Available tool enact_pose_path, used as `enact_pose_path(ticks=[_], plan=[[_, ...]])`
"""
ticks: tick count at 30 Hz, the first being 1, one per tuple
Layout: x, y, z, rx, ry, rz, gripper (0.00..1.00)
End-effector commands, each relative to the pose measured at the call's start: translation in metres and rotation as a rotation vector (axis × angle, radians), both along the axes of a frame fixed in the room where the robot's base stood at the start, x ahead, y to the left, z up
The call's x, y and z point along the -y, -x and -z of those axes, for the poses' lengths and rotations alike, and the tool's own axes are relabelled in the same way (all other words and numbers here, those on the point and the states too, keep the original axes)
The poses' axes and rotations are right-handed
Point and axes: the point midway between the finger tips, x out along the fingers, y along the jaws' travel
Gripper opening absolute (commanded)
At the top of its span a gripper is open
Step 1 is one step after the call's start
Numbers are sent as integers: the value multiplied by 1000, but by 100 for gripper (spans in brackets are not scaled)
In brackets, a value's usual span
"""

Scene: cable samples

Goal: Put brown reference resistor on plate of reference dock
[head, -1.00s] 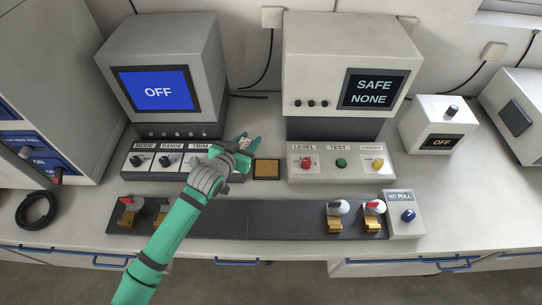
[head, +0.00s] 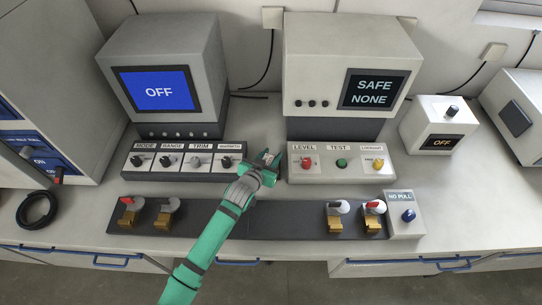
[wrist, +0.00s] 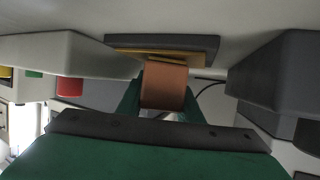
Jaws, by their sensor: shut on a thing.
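My gripper (head: 267,160) is over the small reference dock between the two instruments and hides most of it in the head view. In the wrist view, my gripper (wrist: 163,100) is shut on the brown reference resistor (wrist: 164,86), a copper-brown block held between the green fingers. The dark reference dock (wrist: 190,42) with its brass-coloured plate (wrist: 125,53) shows just beyond the block. The block overlaps the plate in this view; I cannot tell whether they touch.
The knob panel of the left instrument (head: 184,160) stands close to the left of my gripper. The panel with the red knob (head: 307,163) is close on the right. A dark strip with brass clamps (head: 285,220) lies in front, under my arm.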

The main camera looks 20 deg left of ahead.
Motion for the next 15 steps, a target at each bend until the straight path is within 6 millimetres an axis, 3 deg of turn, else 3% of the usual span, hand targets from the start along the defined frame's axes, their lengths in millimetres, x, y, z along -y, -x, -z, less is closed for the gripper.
enact_pose_path(ticks=[8,9,10,11,15], plan=[[-1,0,1,0,0,-1,2],[-1,0,1,0,0,-1,40],[-1,0,1,0,0,-1,47],[0,0,1,0,0,0,51],[0,0,1,0,0,0,51]])
